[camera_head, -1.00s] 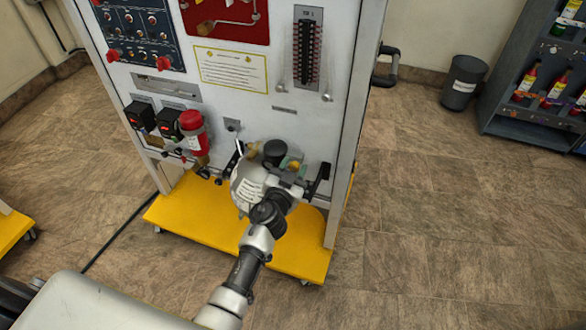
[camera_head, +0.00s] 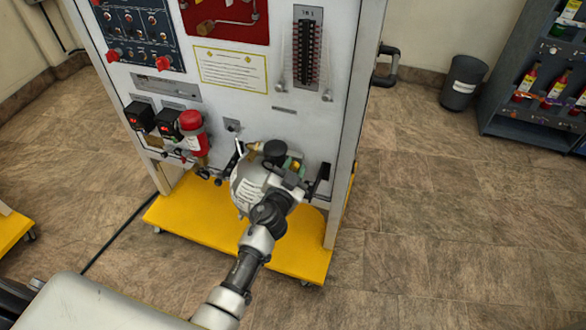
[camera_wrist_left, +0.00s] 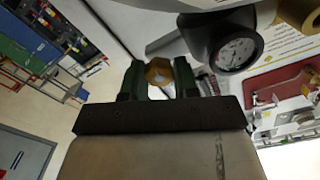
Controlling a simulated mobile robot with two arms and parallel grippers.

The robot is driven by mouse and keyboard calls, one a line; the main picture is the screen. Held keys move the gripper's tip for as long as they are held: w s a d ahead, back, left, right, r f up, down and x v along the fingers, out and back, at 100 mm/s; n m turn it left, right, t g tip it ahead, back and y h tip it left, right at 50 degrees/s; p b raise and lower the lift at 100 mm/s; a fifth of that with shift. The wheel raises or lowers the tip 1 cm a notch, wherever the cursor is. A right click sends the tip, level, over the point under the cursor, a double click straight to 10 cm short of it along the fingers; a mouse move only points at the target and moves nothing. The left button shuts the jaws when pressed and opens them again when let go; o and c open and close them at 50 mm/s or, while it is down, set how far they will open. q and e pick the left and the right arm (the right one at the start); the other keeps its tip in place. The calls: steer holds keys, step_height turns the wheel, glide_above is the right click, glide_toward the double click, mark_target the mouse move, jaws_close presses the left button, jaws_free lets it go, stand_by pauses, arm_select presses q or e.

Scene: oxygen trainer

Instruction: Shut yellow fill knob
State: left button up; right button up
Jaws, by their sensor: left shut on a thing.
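The yellow fill knob (camera_wrist_left: 158,73) shows in the wrist view between the two dark fingers of my left gripper (camera_wrist_left: 158,82). The fingers are shut on its sides. In the head view my left gripper (camera_head: 291,171) is at the lower front of the white trainer panel (camera_head: 262,110), and my wrist hides most of the knob there. My right gripper is in neither view.
A round black-rimmed gauge (camera_wrist_left: 237,52) is close to the right of the knob in the wrist view. A red cylinder (camera_head: 192,130) is on the panel to the left. The yellow base (camera_head: 205,228) juts out below.

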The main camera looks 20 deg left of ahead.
arm_select(q)
steer(key=m, duration=0.4)
steer(key=shift+f+b, duration=0.15)
steer(key=shift+b, duration=0.2)
steer(key=m, duration=0.5)
steer(key=shift+d+b, duration=0.1)
steer(key=shift+b, duration=0.2)
steer(key=m, duration=0.4)
steer(key=shift+f+m, duration=0.1)
steer(key=shift+m, duration=0.2)
steer(key=m, duration=0.3)
steer(key=shift+m, duration=0.3)
steer(key=m, duration=0.3)
steer(key=shift+m, duration=0.3)
steer(key=m+p, duration=0.1)
steer(key=m, duration=0.3)
steer(key=shift+m+p, duration=0.3)
steer(key=m+p, duration=0.1)
steer(key=m, duration=0.3)
steer(key=shift+m+p, duration=0.3)
steer(key=shift+a+f+m+p, duration=0.1)
steer(key=shift+m+p, duration=0.3)
steer(key=shift+m, duration=0.6)
steer(key=shift+a+f+m+p, duration=0.1)
steer(key=shift+m+p, duration=0.3)
steer(key=shift+m, duration=0.6)
